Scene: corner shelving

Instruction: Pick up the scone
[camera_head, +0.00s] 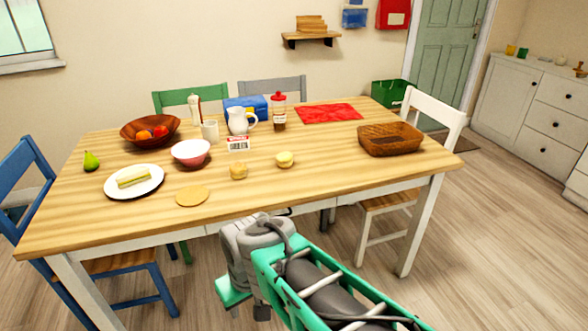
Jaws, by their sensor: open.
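Two small baked-looking pieces lie near the middle of the wooden table (330,170). One is a golden-brown lump (238,171). The other is a paler, yellowish round piece (285,159) to its right. Either could be the scone; I cannot tell which at this size. My gripper (248,312) seems to hang at the lower middle, below the table's front edge and partly hidden by my arm. It is open, apart from both pieces, and nothing shows in it.
A flat tan disc (192,196), a sandwich plate (155,188), a pink-white bowl (191,158) and a barcode card (238,144) stand around the pieces. A wicker basket (418,145) is at right. The table's front right is clear. A white chair (434,108) stands at right.

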